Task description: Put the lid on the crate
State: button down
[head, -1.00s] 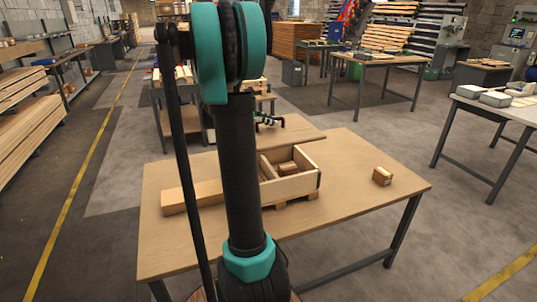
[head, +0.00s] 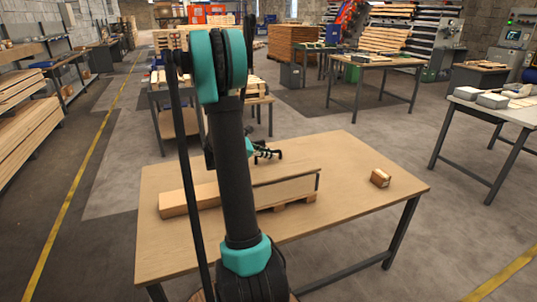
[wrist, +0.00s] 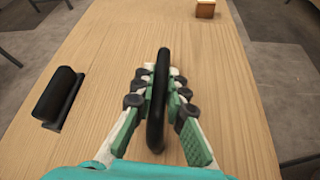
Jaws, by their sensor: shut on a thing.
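My gripper (head: 265,153) is shut on the black handle (wrist: 157,112) of the flat wooden lid (head: 295,163). In the wrist view the fingers (wrist: 160,90) stand on both sides of this upright bar. In the head view the lid lies roughly level over the crate (head: 288,191), its front edge close along the top of the crate's front wall. The lid hides the crate's inside. I cannot tell whether the lid rests on the crate or is slightly above it.
A long wooden block (head: 178,202) lies left of the crate, partly behind my arm. A small carton (head: 380,178) stands to the right, and shows in the wrist view (wrist: 205,9). The table (head: 350,215) is clear around the carton. A dark block (wrist: 60,97) shows left in the wrist view.

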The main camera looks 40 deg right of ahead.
jog(key=shift+f, duration=0.3)
jog(key=c, duration=1.6)
grip_release()
jog(key=shift+o, duration=0.2)
jog(key=shift+a+r, duration=0.2)
jog(key=shift+r, duration=0.25)
jog(key=v, duration=1.1)
jog(key=shift+a+r, duration=0.15)
jog(key=shift+a, duration=0.05)
